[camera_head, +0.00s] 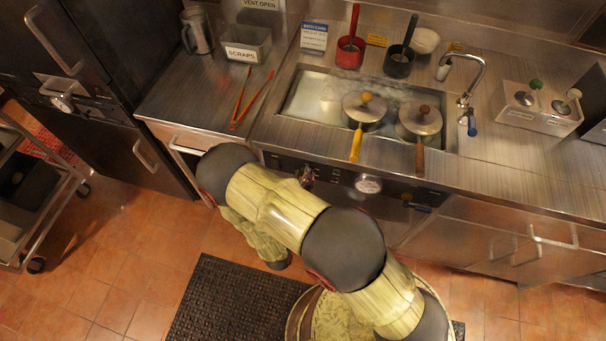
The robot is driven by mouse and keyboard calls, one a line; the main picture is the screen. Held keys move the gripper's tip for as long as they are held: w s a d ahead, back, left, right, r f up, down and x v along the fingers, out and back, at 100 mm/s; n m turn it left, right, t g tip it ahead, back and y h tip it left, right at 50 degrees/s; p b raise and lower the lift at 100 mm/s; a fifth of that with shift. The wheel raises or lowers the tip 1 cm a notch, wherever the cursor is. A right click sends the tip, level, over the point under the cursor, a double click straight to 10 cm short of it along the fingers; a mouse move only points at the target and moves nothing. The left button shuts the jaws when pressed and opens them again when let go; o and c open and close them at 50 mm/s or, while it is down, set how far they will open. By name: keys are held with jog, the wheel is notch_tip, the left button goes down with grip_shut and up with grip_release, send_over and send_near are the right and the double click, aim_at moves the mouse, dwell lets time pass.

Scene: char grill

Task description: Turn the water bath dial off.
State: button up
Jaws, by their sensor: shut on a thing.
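The water bath (300,108) is a steaming steel basin set in the counter. Its dark front panel (335,178) carries a round white gauge (368,184). The dial is on this panel, left of the gauge, and is mostly covered. My gripper (307,177) shows only as a small dark and reddish shape at the panel, just above my arm, and is shut on the dial. My arm hides the rest of it. The dial's pointer and markings cannot be made out.
Two lidded pots (365,106) sit in the bath, handles over the front edge. Red tongs (241,100) lie on the left counter. A black mat (235,300) covers the floor before the bath. A cart (45,215) stands left.

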jog(key=shift+s+d+f+n+p, duration=0.1)
jog(key=shift+f+n+p, duration=0.6)
jog(key=shift+n, duration=4.15)
jog(key=shift+d+r+n+p, duration=0.1)
jog(key=shift+n+p, duration=1.15)
jog(key=shift+n, duration=3.65)
jog(key=shift+s+d+f+n+p, duration=0.1)
jog(key=shift+f+n+p, duration=0.6)
jog(key=shift+n, duration=4.15)
jog(key=shift+r+p, duration=0.3)
jog(key=o, duration=0.9)
jog(key=shift+o, duration=0.6)
jog(key=shift+w, duration=0.1)
